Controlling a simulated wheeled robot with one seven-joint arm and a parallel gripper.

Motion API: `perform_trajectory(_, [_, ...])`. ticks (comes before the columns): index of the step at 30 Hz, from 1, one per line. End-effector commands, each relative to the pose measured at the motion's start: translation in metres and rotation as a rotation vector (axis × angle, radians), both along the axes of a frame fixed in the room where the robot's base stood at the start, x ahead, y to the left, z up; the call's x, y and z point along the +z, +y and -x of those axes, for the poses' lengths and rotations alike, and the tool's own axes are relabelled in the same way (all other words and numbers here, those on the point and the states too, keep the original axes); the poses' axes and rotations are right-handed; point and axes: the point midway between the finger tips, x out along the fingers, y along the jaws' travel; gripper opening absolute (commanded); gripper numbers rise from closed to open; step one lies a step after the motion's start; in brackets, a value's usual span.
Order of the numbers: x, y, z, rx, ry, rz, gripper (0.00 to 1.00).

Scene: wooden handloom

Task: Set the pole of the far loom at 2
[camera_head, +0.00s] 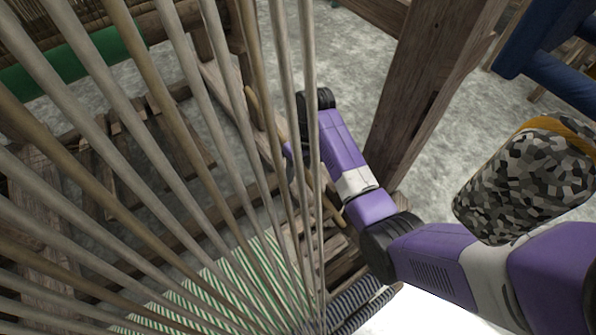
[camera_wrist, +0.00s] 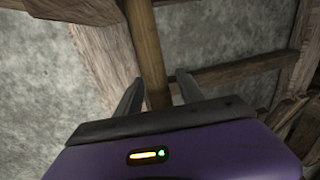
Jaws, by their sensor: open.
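A round yellow-brown wooden pole (camera_wrist: 147,45) runs down the middle of the wrist view and passes between the fingers of my gripper (camera_wrist: 158,84). The fingers are open, one on each side of the pole. I cannot tell whether either touches it. In the head view, my gripper (camera_head: 296,155) is partly hidden behind slanting cords. A light wooden piece (camera_head: 251,103), perhaps the same pole, shows just beyond it. A loom's wooden frame (camera_head: 222,88) lies around there. No mark reading 2 can be made out.
Many thick cords (camera_head: 150,150) fan across the left of the head view, close to the arm. A heavy wooden post (camera_head: 425,85) stands right of the arm. Striped green cloth (camera_head: 225,285) lies below. Grey floor (camera_head: 350,50) is open behind.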

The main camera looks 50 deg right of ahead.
Motion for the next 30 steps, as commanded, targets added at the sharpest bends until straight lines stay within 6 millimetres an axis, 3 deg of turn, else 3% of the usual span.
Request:
perform_trajectory(2, [0.0001, 0.0001, 0.0001, 0.000, 0.000, 0.000, 0.45])
perform_trajectory(9, [0.0002, 0.0000, 0.0001, 0.000, 0.000, 0.000, 0.00])
perform_trajectory(30, [0.0003, -0.0001, 0.0001, 0.000, 0.000, 0.000, 0.00])
